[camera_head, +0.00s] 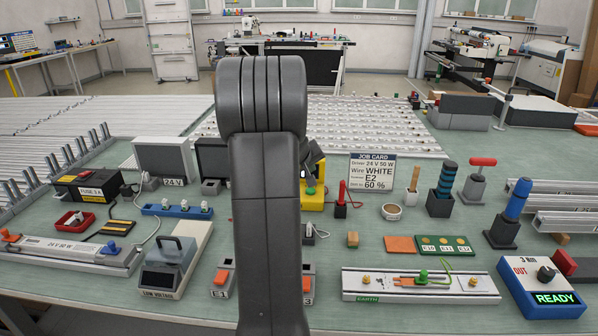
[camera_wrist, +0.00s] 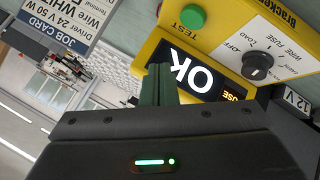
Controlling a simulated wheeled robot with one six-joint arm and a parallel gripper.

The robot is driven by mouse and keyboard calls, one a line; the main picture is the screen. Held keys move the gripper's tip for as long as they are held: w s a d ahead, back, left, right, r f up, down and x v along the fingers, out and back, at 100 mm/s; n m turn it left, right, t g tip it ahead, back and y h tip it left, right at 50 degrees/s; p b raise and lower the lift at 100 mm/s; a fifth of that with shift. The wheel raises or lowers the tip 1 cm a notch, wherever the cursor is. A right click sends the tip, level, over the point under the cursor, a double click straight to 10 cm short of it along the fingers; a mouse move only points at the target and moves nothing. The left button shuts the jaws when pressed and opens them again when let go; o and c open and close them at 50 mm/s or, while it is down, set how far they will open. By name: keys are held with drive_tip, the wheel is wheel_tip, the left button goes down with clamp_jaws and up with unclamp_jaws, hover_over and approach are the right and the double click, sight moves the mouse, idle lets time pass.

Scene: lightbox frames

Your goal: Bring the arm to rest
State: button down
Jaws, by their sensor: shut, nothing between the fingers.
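My gripper (camera_wrist: 158,72) shows in the wrist view with its green-grey fingers together and nothing between them. Its tips are in front of the yellow tester (camera_wrist: 210,45), close to the display that reads OK. I cannot tell whether they touch it. In the head view my arm stands upright in the middle and hides most of my gripper. The yellow tester is partly hidden behind my arm, with a strip showing at its right (camera_head: 313,201).
The job card (camera_head: 371,171) stands right of my arm. The switch boxes E1 (camera_head: 222,279) and 3 flank my arm in front. A blue READY box (camera_head: 540,287) is at the right front, a low-voltage meter (camera_head: 175,262) at left.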

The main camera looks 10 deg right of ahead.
wheel_tip(320, 180, down, 2)
drive_tip(key=shift+b, duration=0.7)
drive_tip(key=r+p, duration=0.1)
drive_tip(key=p, duration=0.2)
drive_tip(key=shift+r+p, duration=0.15)
drive_tip(key=shift+p, duration=0.2)
wheel_tip(320, 180, up, 5)
drive_tip(key=p, duration=0.3)
drive_tip(key=shift+f, duration=0.2)
drive_tip(key=shift+f, duration=0.1)
wheel_tip(320, 180, down, 6)
drive_tip(key=b, duration=0.4)
drive_tip(key=shift+b, duration=1.25)
drive_tip(key=shift+b, duration=0.4)
